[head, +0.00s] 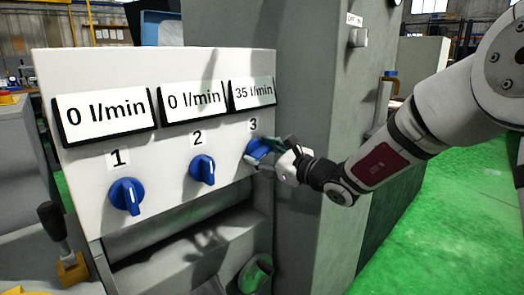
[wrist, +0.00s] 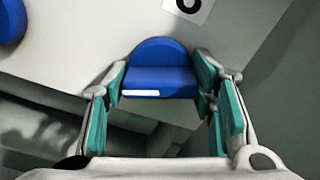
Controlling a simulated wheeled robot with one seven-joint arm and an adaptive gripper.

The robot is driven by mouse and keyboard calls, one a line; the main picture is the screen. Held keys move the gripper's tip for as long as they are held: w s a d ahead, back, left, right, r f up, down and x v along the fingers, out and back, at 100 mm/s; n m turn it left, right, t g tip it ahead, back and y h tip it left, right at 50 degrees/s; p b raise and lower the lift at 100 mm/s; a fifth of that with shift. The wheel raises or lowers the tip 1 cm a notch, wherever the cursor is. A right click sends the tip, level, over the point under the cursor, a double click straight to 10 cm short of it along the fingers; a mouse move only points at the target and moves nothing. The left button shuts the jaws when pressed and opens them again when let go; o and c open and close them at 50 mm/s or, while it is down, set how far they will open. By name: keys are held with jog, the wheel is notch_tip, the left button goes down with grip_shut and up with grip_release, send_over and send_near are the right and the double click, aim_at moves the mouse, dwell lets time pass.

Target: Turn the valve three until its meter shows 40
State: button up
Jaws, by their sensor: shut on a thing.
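Valve three, a blue knob (head: 257,150), sits on the white panel under the label 3. Its meter (head: 252,94) reads 35 l/min. My gripper (head: 264,155) is at this knob, coming from the right. In the wrist view the blue knob (wrist: 160,75) fills the space between the two fingers, and my gripper (wrist: 160,90) is shut on it. A white mark on the knob's grip shows toward the left finger. In the head view the fingers partly cover the knob.
Blue valve 1 (head: 127,196) and valve 2 (head: 202,169) are on the same panel (head: 150,75). Meters 1 (head: 104,112) and 2 (head: 193,102) read 0 l/min. A black lever (head: 52,220) stands at the lower left. A grey cabinet (head: 320,120) rises right of the panel. Green floor lies right.

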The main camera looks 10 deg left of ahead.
jog(key=o, duration=1.1)
jog(key=v, duration=1.2)
